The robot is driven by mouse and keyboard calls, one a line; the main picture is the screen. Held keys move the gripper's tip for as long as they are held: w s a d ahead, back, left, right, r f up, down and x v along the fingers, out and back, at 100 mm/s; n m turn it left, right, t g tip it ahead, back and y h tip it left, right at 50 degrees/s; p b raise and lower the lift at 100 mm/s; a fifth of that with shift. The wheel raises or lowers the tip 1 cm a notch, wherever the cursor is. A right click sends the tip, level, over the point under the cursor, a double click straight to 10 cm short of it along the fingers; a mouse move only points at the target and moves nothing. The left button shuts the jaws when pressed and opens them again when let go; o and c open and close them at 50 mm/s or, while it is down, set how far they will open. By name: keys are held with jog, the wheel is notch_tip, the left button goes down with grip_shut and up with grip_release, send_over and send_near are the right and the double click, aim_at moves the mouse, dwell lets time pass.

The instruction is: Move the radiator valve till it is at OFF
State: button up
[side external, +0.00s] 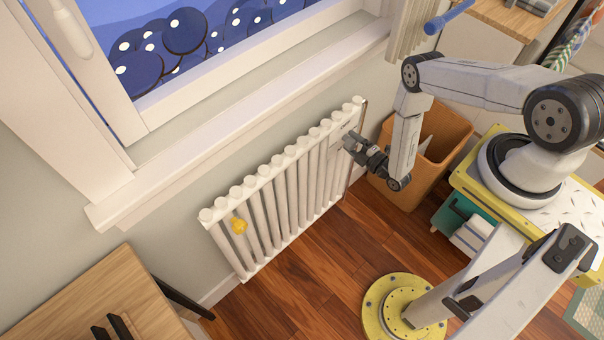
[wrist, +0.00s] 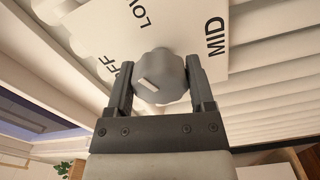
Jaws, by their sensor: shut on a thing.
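The radiator valve is a grey, lobed knob (wrist: 165,66) with a short pale mark on the left part of its face. Behind it is a white plate (wrist: 100,30) lettered OFF, LOW and MID. OFF is on the left, partly behind a finger; LOW is above and MID on the right. The mark lies on the OFF side, but I cannot tell whether it lines up exactly. My gripper (wrist: 160,80) is shut on the knob, one finger on each side. In the side view my gripper (side external: 350,145) is at the radiator's right end and hides the knob.
The white radiator (side external: 275,205) stands under the window sill (side external: 240,125), with a yellow object (side external: 239,226) on its left part. An orange bin (side external: 440,140) stands close behind my wrist. A wooden desk (side external: 90,305) is at lower left.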

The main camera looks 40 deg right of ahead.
jog(key=n, duration=0.7)
jog(key=shift+s, duration=0.1)
jog(key=n, duration=0.7)
dwell(0.4)
jog(key=o, duration=1.2)
jog(key=shift+s, duration=0.1)
jog(key=shift+s, duration=3.8)
